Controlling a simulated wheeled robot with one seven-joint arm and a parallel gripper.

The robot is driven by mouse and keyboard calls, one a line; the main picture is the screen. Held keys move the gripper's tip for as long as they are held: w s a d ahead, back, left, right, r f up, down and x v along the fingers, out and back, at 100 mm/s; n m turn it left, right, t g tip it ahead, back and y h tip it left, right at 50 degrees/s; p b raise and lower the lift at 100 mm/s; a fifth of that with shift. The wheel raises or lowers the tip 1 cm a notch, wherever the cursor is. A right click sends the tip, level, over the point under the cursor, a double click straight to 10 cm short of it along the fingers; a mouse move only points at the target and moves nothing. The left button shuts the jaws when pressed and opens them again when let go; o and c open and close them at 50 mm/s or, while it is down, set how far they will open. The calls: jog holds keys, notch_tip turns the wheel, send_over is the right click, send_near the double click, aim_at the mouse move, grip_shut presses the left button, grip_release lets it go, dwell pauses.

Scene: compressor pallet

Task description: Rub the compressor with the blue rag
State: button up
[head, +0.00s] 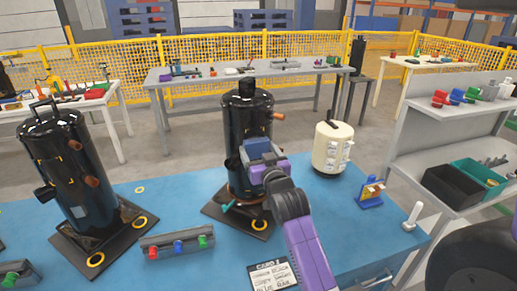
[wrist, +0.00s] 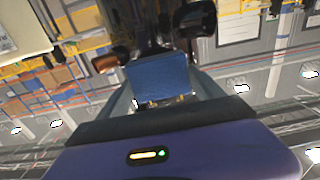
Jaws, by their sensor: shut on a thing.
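A tall black compressor (head: 243,112) with copper-coloured stubs stands upright on a dark base plate (head: 255,226) in the middle of the blue table. My gripper (head: 258,150) is in front of its body and hides part of it. The gripper is shut on the blue rag (wrist: 158,77), a flat blue piece between the fingers; a little of the rag (head: 255,147) shows in the head view against the compressor. In the wrist view, dark parts and a copper-coloured stub (wrist: 106,63) are just beyond the rag. I cannot tell whether the rag touches the compressor.
Another black compressor (head: 64,165) stands at left and a cream tank (head: 332,147) at right on the blue table (head: 150,198). A grey holder with coloured pieces (head: 177,245), a label card (head: 272,276) and a small blue stand (head: 371,193) are nearby. Grey shelves (head: 430,175) stand at right.

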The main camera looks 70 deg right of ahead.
jog(key=shift+f, duration=0.25)
jog(key=shift+p+v, duration=0.45)
jog(key=shift+v, duration=0.85)
jog(key=shift+p+v, duration=0.35)
jog(key=shift+v, duration=1.35)
jog(key=shift+a+r, duration=0.1)
jog(key=v, duration=0.3)
jog(key=shift+w, duration=0.1)
jog(key=shift+x, duration=3.5)
jog(key=shift+x, duration=1.05)
